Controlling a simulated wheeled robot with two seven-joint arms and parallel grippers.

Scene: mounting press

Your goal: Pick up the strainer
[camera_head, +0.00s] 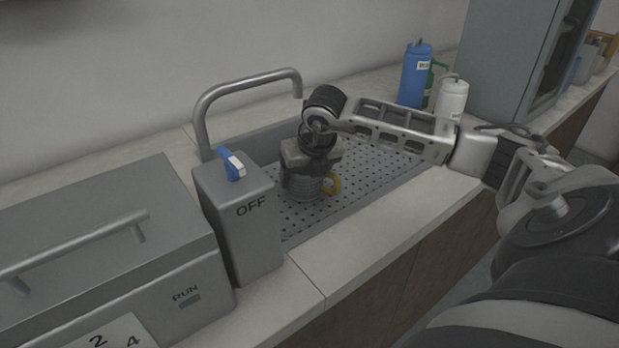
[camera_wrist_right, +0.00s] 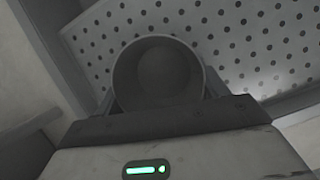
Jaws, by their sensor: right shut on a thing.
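The strainer appears to be the grey, ribbed, round cup (camera_head: 303,188) below my right gripper, over the sink's perforated floor. In the right wrist view its round open top (camera_wrist_right: 158,75) faces the camera, and its inside is dark. My right gripper (camera_head: 310,172) points down into the sink and is shut on the strainer. Its fingertips are mostly hidden. I cannot tell whether the strainer touches the perforated floor. My left gripper is not in view.
The sink (camera_head: 385,172) has a perforated floor and a curved faucet (camera_head: 245,84) behind. A grey box marked OFF with a blue switch (camera_head: 233,165) stands close to the left. A lidded grey machine (camera_head: 100,240) is farther left. Bottles (camera_head: 415,75) stand at the back right.

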